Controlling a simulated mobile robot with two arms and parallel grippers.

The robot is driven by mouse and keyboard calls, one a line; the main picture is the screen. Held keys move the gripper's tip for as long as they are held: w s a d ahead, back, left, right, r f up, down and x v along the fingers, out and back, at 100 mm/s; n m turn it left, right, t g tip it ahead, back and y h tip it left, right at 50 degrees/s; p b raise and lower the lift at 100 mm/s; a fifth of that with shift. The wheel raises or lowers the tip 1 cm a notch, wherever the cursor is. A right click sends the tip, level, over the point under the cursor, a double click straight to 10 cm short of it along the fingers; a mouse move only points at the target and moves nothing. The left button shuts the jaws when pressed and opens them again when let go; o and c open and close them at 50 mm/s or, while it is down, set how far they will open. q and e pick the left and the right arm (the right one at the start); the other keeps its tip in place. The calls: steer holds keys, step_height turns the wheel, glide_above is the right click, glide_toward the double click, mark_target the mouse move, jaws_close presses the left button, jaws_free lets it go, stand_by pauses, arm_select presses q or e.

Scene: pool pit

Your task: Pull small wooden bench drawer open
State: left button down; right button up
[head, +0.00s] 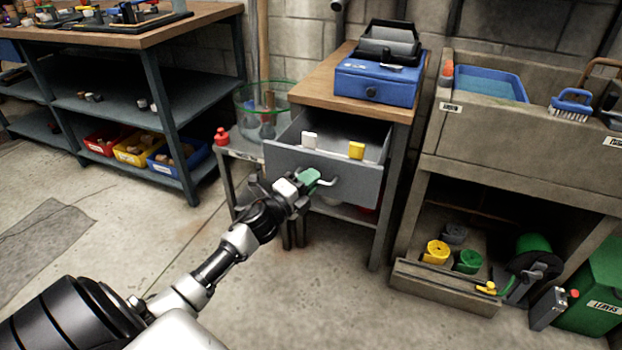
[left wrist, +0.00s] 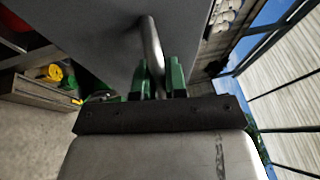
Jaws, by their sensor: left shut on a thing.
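The small wooden bench (head: 316,77) stands against the block wall, with a wooden top and grey legs. Its grey drawer (head: 344,180) is pulled out, and its inside shows from above. A white item (head: 309,140) and a yellow item (head: 356,150) are in the drawer. My left gripper (head: 316,180) is at the drawer front, its green fingers shut on the metal bar handle (head: 328,183). In the left wrist view the handle (left wrist: 152,48) runs between the green fingers (left wrist: 160,80). My right gripper is in neither view.
A blue case (head: 376,82) sits on the bench top. A low side table with a red item (head: 221,136) and a clear green-rimmed bin (head: 262,105) stand left of the drawer. A stone sink (head: 530,130) stands at the right. The floor in front is clear.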

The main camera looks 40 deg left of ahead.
arm_select(q)
steer(key=c, duration=1.5)
jaws_free()
steer(key=shift+o, duration=0.2)
steer(key=p+v, duration=0.1)
steer(key=v, duration=1)
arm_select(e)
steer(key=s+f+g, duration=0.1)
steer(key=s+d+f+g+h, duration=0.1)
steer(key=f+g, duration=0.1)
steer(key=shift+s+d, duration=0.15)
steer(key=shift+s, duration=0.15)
arm_select(q)
steer(key=shift+w, duration=0.1)
